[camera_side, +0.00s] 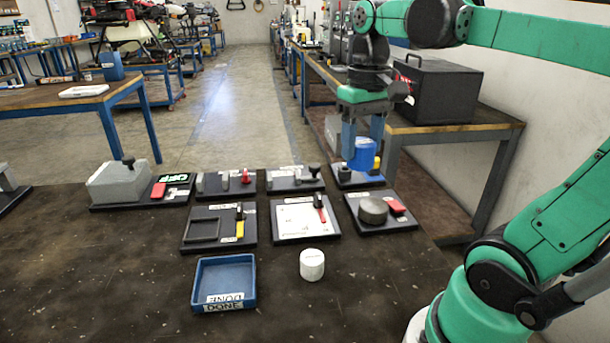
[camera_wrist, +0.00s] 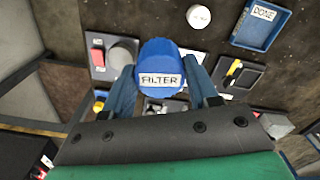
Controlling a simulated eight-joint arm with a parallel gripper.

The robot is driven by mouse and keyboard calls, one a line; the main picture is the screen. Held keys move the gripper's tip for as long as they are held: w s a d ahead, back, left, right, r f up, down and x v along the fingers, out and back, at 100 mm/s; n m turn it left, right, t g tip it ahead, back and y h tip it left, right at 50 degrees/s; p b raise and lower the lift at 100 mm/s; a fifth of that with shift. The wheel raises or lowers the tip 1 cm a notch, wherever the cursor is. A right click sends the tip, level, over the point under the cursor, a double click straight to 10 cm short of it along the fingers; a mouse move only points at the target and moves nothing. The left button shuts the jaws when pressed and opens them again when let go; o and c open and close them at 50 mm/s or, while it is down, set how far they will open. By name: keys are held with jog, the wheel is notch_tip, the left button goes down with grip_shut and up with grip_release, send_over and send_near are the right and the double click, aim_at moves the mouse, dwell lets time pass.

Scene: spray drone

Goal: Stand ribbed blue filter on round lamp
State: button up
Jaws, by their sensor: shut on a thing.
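The blue filter (camera_side: 364,158) is between the fingers of my gripper (camera_side: 361,146), over the back right board. In the wrist view the filter (camera_wrist: 158,58) shows its round blue body and a white FILTER label, with a finger of my gripper (camera_wrist: 160,80) on each side. Whether its underside touches the board is hidden. A round grey disc, which looks like the round lamp (camera_side: 373,209), sits on a dark board in front of the filter, with a red switch beside it. The lamp (camera_wrist: 123,52) also shows left of the filter in the wrist view, with its top bare.
Several dark boards with switches, including a white-faced one (camera_side: 305,216), stand left of the lamp. A white cylinder (camera_side: 312,264) and a blue DONE tray (camera_side: 223,262) are in front. The back right board carries a yellow part (camera_side: 377,163).

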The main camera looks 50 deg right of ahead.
jog(key=w+a+f+n, duration=0.3)
jog(key=w+a+n, duration=0.2)
jog(key=w+a, duration=0.55)
jog(key=s+d+r+n, duration=0.3)
jog(key=d+n, duration=0.5)
jog(key=n, duration=0.2)
jog(key=s+d+r+n, duration=0.2)
jog(key=s+d+n, duration=0.1)
jog(key=d+n, duration=0.55)
jog(key=s+d+r+n, duration=0.3)
jog(key=d+n, duration=0.3)
jog(key=n, duration=0.5)
jog(key=f, duration=2)
jog(key=shift+s+d, duration=0.1)
jog(key=shift+d, duration=0.1)
